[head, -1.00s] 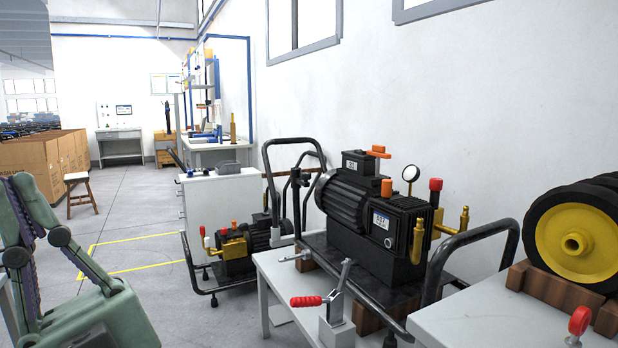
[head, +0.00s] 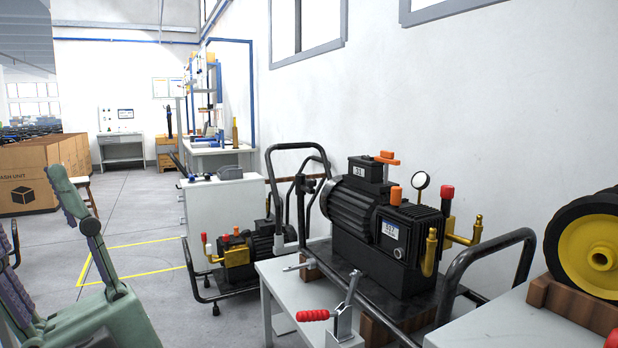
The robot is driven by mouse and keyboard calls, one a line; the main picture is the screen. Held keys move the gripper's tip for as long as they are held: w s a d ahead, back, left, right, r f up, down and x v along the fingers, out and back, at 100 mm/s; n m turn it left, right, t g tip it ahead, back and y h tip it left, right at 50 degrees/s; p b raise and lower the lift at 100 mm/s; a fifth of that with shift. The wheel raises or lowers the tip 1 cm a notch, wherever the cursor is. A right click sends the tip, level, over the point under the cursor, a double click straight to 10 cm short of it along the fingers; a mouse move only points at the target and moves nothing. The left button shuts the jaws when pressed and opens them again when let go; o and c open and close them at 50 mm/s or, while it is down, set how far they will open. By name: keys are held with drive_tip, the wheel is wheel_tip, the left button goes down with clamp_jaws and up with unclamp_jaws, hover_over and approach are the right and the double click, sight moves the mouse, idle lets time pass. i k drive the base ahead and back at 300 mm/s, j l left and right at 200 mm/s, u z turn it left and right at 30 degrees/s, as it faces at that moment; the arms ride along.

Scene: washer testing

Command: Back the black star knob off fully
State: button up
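I cannot make out a black star knob for certain in the head view. A black pump (head: 385,230) with orange caps and a round gauge (head: 421,181) stands on a black-framed cart or tray at the right centre. A smaller black pump (head: 238,252) with brass fittings sits on a low cart behind it to the left. A dark post with a clamp-like part (head: 301,187) rises between them, too small to read. Green jointed links at the lower left look like my own arm.
A toggle clamp with a red handle (head: 313,315) stands at the near edge of a grey table (head: 285,285). A yellow-hubbed wheel (head: 600,256) rests on wooden blocks at the right. Cardboard boxes (head: 28,175) stand at the left. Floor inside the yellow lines (head: 140,262) looks clear.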

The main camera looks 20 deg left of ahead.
sight(310, 183)
drive_tip(key=i+j, duration=0.3)
drive_tip(key=j, duration=0.15)
drive_tip(key=i+j, duration=0.3)
drive_tip(key=j, duration=0.15)
drive_tip(key=i+j, duration=0.3)
drive_tip(key=j, duration=0.2)
drive_tip(key=i+j, duration=0.3)
drive_tip(key=j, duration=0.15)
drive_tip(key=i+j+z, duration=0.1)
drive_tip(key=i+j, duration=0.2)
drive_tip(key=j, duration=0.15)
drive_tip(key=i+j, duration=0.3)
drive_tip(key=j, duration=0.2)
drive_tip(key=i+j, duration=0.3)
drive_tip(key=j, duration=0.15)
drive_tip(key=i+j, duration=0.25)
drive_tip(key=j, duration=0.25)
